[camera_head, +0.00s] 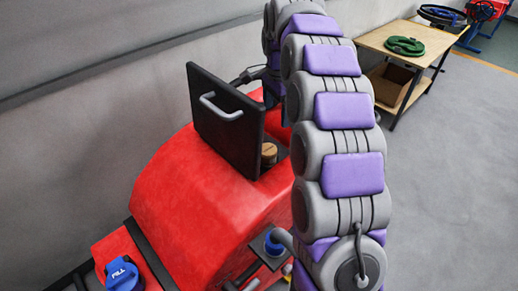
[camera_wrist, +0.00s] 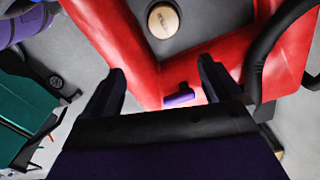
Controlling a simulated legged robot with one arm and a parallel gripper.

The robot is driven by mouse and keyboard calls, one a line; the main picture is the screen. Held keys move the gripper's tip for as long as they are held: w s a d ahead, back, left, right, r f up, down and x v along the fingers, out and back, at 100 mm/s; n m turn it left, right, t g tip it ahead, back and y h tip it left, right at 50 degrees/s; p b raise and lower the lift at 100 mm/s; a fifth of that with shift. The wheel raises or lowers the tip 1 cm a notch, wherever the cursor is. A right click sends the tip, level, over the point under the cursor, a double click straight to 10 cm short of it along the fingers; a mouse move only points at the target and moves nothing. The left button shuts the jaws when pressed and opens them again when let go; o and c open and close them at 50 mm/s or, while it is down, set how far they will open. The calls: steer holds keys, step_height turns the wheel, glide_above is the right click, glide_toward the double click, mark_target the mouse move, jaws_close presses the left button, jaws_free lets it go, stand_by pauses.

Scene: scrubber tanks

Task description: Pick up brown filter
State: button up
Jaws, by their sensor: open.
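The brown filter (camera_head: 269,152) stands in the open top of the red scrubber tank (camera_head: 200,190), beside the raised black lid (camera_head: 228,135) with its grey handle. In the wrist view the filter (camera_wrist: 163,20) is a round tan top with dark marking, inside a grey recess with red walls. My gripper (camera_wrist: 161,66) is open and empty, with its two black fingers apart. The filter lies beyond the fingertips, towards the upper edge of the picture, and does not touch them. My gripper does not show in the head view.
A blue cap (camera_head: 123,276) marked FILL sits at the tank's lower left. A wooden table (camera_head: 400,47) with a green coiled hose (camera_head: 404,46) stands at the back right. The floor right of my arm is clear. A green machine (camera_wrist: 25,110) shows left in the wrist view.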

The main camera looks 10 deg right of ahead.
steer(key=b, duration=0.2)
glide_toward(270, 148)
steer(key=f, duration=0.5)
steer(key=shift+s+d, duration=0.25)
steer(key=shift+w+a+f+b, duration=0.2)
steer(key=shift+f+b, duration=0.15)
steer(key=shift+f, duration=1.1)
steer(key=shift+w+a+f+b, duration=0.15)
steer(key=shift+f+b, duration=0.15)
steer(key=shift+f, duration=1.15)
steer(key=shift+s, duration=0.15)
steer(key=c, duration=1.2)
steer(key=shift+r, duration=0.1)
steer(key=shift+c, duration=0.2)
step_height(270, 148, up, 28)
steer(key=p, duration=0.8)
steer(key=shift+p, duration=0.4)
steer(key=shift+r+p, duration=1.05)
steer(key=shift+p, duration=0.1)
